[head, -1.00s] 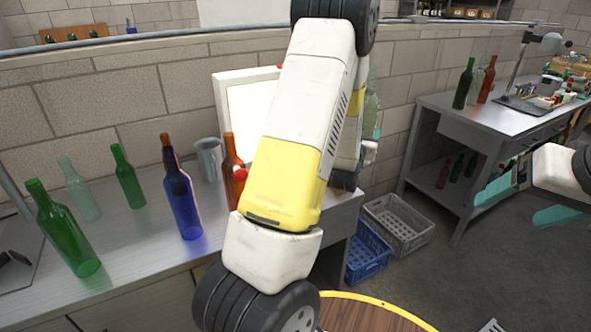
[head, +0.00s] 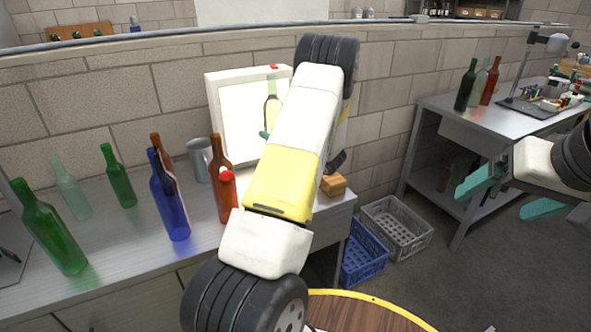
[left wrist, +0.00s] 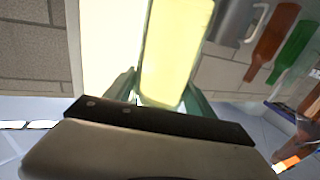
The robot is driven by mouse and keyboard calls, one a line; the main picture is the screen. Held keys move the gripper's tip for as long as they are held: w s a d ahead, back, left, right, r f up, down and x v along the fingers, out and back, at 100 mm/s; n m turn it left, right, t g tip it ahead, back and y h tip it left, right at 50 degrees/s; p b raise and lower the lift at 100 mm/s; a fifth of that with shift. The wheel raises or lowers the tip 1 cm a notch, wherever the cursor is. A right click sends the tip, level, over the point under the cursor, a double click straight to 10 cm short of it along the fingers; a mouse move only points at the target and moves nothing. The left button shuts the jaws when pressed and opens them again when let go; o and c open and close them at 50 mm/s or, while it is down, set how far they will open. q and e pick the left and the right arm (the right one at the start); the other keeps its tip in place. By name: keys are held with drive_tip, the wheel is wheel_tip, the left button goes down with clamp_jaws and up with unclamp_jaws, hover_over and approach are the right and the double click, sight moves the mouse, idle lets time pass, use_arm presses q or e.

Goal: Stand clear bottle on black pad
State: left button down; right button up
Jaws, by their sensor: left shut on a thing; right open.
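The clear bottle (head: 272,112) is held up before the lit white panel, and its lower part is hidden behind my left arm in the head view. My left gripper (head: 266,134) is shut on it; one teal fingertip shows there. In the left wrist view the bottle (left wrist: 176,48) looks pale yellow against the panel's light, between the teal fingers (left wrist: 162,98). My right gripper (head: 490,195) is open and empty at the right, over the floor. I cannot make out a black pad on the near bench; my arm covers part of it.
The lit panel (head: 232,118) stands at the bench's back. Blue (head: 170,205), green (head: 50,235) and brown (head: 222,170) bottles and a grey mug (head: 199,160) stand left of my arm. A wooden block (head: 333,185) is at the right end. Crates (head: 397,228) lie on the floor.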

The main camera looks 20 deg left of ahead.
use_arm(q)
drive_tip(key=shift+g, duration=0.3)
drive_tip(key=shift+s+a+f, duration=0.1)
drive_tip(key=shift+a+f, duration=0.05)
drive_tip(key=shift+f, duration=4.75)
drive_tip(key=shift+f, duration=0.1)
drive_tip(key=shift+c, duration=1.6)
unclamp_jaws()
drive_tip(key=shift+f, duration=0.2)
